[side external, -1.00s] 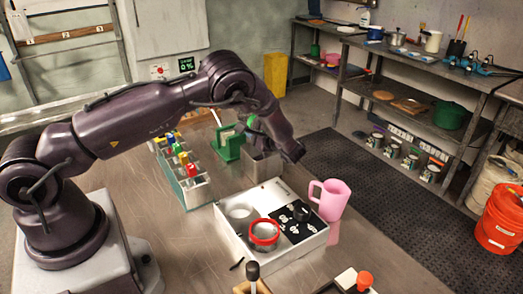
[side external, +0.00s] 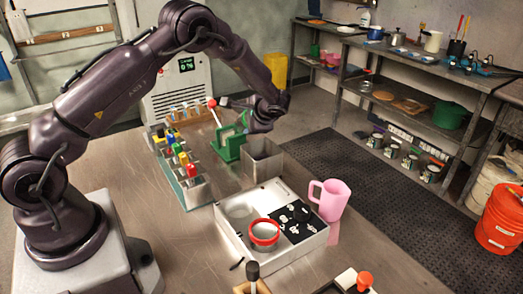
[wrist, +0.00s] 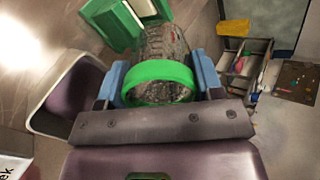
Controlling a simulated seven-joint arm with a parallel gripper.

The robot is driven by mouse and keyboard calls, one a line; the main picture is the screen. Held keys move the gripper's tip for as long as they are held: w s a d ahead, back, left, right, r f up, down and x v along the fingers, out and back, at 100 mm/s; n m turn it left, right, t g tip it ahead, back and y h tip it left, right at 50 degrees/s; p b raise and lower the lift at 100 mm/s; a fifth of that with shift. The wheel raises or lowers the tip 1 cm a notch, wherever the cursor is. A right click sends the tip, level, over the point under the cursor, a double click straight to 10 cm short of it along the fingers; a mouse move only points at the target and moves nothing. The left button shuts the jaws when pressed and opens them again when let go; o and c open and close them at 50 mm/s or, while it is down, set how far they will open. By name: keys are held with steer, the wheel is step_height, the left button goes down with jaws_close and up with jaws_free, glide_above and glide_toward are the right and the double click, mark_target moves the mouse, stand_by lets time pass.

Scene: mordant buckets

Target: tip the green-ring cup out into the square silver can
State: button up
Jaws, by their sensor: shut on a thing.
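My gripper (wrist: 160,82) has its blue fingers shut on either side of the green-ring cup (wrist: 165,45). The cup has a mottled, glassy-looking body and a bright green band; its exact tilt and contents are unclear. The can is open-topped and stands upright on the bench. It also shows in the wrist view (wrist: 50,118), left of the cup and apart from it.
A green lever device (side external: 229,147) stands just left of the can, beside a rack of coloured pieces (side external: 190,190). In front is a white tray (side external: 238,240) with a red-ring cup (side external: 264,235). A pink jug (side external: 332,200) stands right of the tray.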

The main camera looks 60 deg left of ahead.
steer(key=shift+a+f+h, duration=0.15)
steer(key=shift+h, duration=0.55)
steer(key=shift+a+r+h, duration=0.3)
steer(key=shift+r+h, duration=0.25)
steer(key=shift+h, duration=0.35)
steer(key=shift+a+r+h, duration=0.4)
steer(key=shift+a+h, duration=0.25)
steer(key=shift+h, duration=0.05)
steer(key=a+h, duration=0.1)
steer(key=a+f+h, duration=0.1)
steer(key=a+h, duration=0.1)
steer(key=shift+f, duration=0.1)
steer(key=shift+a+r+h, duration=0.25)
steer(key=shift+a+h, duration=0.1)
steer(key=shift+h, duration=0.35)
steer(key=shift+a+r+h, duration=0.2)
steer(key=shift+a+h, duration=0.1)
steer(key=shift+h, duration=0.4)
